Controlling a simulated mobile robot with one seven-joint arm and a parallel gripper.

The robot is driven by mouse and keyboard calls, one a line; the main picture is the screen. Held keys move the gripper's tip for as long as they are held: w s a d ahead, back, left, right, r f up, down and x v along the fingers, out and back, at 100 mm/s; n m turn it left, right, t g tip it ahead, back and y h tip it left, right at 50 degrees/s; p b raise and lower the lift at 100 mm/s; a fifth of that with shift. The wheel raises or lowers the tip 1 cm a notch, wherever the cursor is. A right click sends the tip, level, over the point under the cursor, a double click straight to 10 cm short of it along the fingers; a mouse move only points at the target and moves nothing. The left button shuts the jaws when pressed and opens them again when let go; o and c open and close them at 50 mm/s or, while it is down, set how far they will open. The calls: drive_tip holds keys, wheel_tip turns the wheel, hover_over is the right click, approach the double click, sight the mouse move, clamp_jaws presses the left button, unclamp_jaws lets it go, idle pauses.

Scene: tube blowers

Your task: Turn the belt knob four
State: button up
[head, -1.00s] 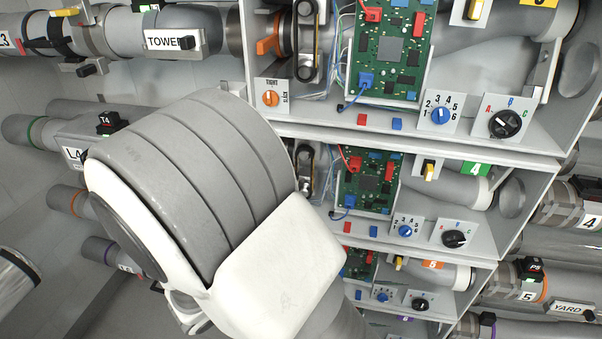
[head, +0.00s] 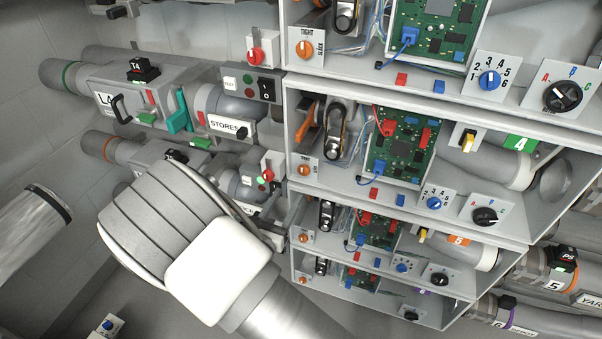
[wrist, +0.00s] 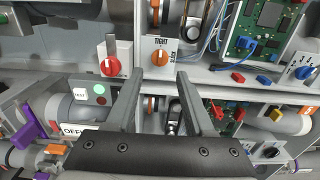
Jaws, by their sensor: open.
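In the head view, the bay with the green 4 label (head: 520,143) has an orange knob (head: 305,170) on a white plate at its left end. Its pointer is too small to read there. In the wrist view, an orange knob (wrist: 160,58) on a white TIGHT/SLACK plate lies just beyond the fingertips, its pointer roughly towards TIGHT. I cannot tell which bay this knob belongs to. My gripper (wrist: 157,77) is open and empty, its fingers apart below the knob in the picture. In the head view my arm hides the gripper.
A red knob (wrist: 110,65) sits left of the orange knob in the wrist view. A shelf ledge (wrist: 240,76) runs to the right with red and blue blocks. Green circuit boards (head: 403,150) and blue and black knobs fill the bays. Labelled pipes and boxes stand left.

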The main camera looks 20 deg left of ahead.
sight(302, 171)
drive_tip(key=w, duration=0.6)
drive_tip(key=w+d, duration=0.1)
drive_tip(key=w, duration=0.3)
drive_tip(key=shift+s, duration=0.1)
clamp_jaws()
